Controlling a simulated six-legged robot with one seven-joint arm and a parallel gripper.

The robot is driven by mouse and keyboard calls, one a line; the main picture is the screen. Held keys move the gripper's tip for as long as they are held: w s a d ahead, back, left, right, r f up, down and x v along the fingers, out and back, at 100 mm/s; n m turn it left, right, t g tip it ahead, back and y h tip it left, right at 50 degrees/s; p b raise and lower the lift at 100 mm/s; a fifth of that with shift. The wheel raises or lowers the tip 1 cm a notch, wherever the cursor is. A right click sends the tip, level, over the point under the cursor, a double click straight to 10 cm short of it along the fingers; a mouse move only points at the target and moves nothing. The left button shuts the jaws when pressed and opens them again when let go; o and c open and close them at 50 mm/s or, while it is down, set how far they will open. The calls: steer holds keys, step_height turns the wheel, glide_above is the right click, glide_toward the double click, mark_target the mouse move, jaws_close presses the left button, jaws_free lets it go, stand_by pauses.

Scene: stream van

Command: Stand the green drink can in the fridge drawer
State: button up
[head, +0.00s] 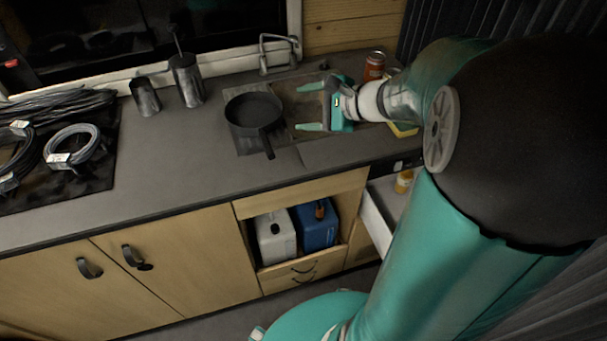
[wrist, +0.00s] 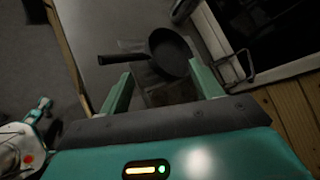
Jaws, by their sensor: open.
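I cannot make out a green drink can in either view. The fridge drawer (head: 377,219) stands open below the counter, partly hidden behind my arm. A small orange-yellow jar (head: 403,182) is inside it. My gripper (head: 304,107) is open over the counter near the sink, its fingers pointing left toward a dark pan. In the wrist view my gripper (wrist: 160,72) has nothing visible between its fingers.
The dark pan (head: 254,110) sits on the counter, also in the wrist view (wrist: 171,52). A red-orange can (head: 374,66) stands behind my wrist. A yellow item (head: 404,130) is partly hidden. Metal canisters (head: 186,80) and coiled cables (head: 72,147) are left. The front counter is clear.

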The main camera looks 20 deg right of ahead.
steer(key=s+a+n+g+h, duration=0.2)
steer(key=s+a+n+g, duration=0.3)
steer(key=s+a+n, duration=0.45)
steer(key=s+a+r+n+h, duration=0.1)
steer(key=s+r+n+h, duration=0.1)
steer(key=s+n+h, duration=0.3)
steer(key=s+n, duration=0.4)
steer(key=shift+s+r, duration=0.15)
steer(key=shift+s, duration=0.05)
steer(key=o, duration=0.3)
steer(key=shift+s+d+r+n+h, duration=0.15)
steer(key=shift+d+n+h, duration=0.1)
steer(key=shift+n+h, duration=0.15)
